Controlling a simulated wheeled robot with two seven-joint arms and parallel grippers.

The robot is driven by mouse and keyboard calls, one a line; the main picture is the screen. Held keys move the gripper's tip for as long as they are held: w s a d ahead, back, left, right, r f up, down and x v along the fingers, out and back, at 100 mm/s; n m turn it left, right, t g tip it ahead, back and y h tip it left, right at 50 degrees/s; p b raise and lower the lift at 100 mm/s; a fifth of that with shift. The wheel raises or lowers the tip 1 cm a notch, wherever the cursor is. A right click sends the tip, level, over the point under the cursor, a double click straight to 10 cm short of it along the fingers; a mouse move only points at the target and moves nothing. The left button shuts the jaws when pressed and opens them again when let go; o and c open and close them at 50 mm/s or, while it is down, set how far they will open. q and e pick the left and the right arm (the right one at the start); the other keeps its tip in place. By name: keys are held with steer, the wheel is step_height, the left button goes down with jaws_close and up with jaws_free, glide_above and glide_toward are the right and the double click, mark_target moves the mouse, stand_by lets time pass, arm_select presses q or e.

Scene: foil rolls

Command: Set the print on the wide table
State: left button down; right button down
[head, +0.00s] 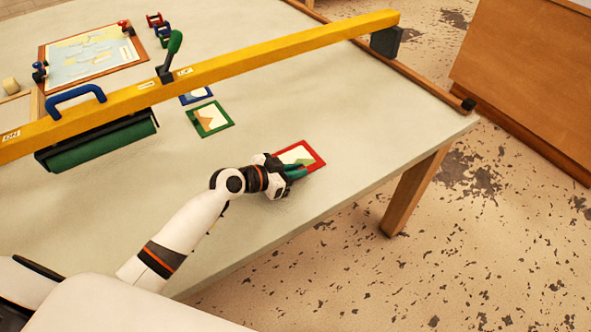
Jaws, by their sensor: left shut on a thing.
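The wide table (370,130) has a pale top and wooden legs. A small red-framed print (303,151) lies flat at or just above the tabletop near the front right edge; I cannot tell if it touches. My left gripper (296,170) is shut on the near left side of this print, and its dark green fingers cover part of it. A green-framed print (210,119) and a blue-framed print (195,95) lie farther back to the left, apart from the gripper. My right gripper is not in the view.
A larger framed picture (95,57) lies at the back left. The tabletop right of the red-framed print is clear.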

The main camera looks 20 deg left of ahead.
arm_select(q)
steer(key=c, duration=1.4)
jaws_free()
steer(key=shift+c, duration=0.2)
steer(key=shift+r, duration=0.1)
steer(key=b+v, duration=0.1)
steer(key=v, duration=1)
steer(key=shift+s+a, duration=0.1)
steer(key=shift+s+a+r, duration=0.15)
steer(key=shift+s+a, duration=0.05)
steer(key=shift+s, duration=0.1)
